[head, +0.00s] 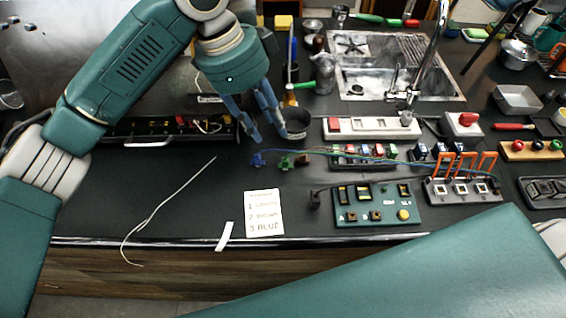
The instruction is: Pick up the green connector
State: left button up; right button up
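The green connector (285,162) lies on the black bench top, on the end of a thin cable. A blue connector (258,160) lies just to its left and a brown connector (302,160) just to its right. My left gripper (270,138) hangs above and slightly behind the connectors. Its two blue fingers are spread apart with nothing between them, and they appear clear of the green connector. My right arm crosses the lower right, but its gripper is outside the view.
Coloured wires run right to a terminal block (364,158). A dark cup (296,124) stands close behind the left fingers. A numbered paper note (264,214) and a green switch panel (378,205) lie in front. The bench left of the note is mostly clear.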

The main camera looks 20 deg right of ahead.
aim_at(286, 159)
pick_arm(q)
jog(key=p+x, duration=0.1)
jog(key=x, duration=0.2)
jog(key=p+x, duration=0.1)
jog(key=x, duration=0.2)
jog(key=s+x, duration=0.1)
jog(key=x, duration=0.2)
jog(key=shift+f+p, duration=0.2)
jog(key=shift+p, duration=0.2)
jog(key=shift+d+f, duration=0.2)
jog(key=shift+f, duration=0.15)
pick_arm(e)
jog(key=r, duration=0.1)
jog(key=w+r, duration=0.1)
jog(key=shift+w+a+r, duration=0.3)
jog(key=shift+w+r, duration=0.05)
jog(key=shift+r, duration=0.05)
pick_arm(q)
jog(key=shift+c, duration=0.3)
jog(key=c, duration=0.8)
